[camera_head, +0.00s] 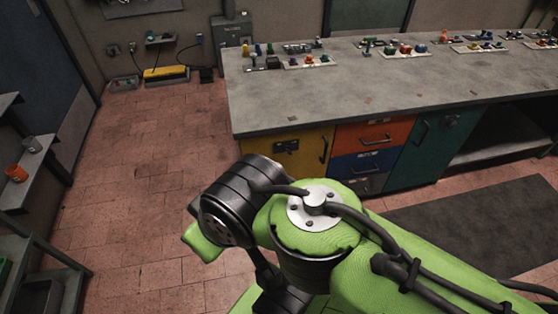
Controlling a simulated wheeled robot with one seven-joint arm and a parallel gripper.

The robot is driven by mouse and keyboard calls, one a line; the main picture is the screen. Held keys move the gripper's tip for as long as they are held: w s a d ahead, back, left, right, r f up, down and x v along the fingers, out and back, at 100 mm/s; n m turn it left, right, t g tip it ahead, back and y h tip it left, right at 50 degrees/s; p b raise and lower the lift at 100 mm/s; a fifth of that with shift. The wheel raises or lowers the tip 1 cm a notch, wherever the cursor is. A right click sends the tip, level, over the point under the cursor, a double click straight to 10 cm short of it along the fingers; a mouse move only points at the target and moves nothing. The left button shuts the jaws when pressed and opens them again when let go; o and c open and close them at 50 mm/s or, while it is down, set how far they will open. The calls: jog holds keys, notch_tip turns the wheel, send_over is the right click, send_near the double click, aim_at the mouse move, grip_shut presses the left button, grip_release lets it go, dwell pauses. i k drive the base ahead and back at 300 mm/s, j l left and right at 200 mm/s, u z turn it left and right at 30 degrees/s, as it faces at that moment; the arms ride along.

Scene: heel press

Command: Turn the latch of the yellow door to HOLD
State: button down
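The yellow door (305,158) is at the left end of the workbench, below its top, and looks shut. Its latch (286,146) is a small dark fitting near the door's upper left. The latch's setting and any HOLD mark are too small to read. A dark upright handle (323,149) is at the door's right side. My green and black arm stands in front of the bench and covers the door's lower part. My gripper's fingers cannot be made out in this view.
The grey bench top (390,85) carries several small coloured parts along its back. Orange (350,136) and blue (352,164) drawers and a teal door (415,155) lie right of the yellow door. Shelves (25,190) stand at left. The tiled floor (140,190) between is clear.

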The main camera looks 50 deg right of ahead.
aim_at(287, 149)
jog(key=z, duration=1.8)
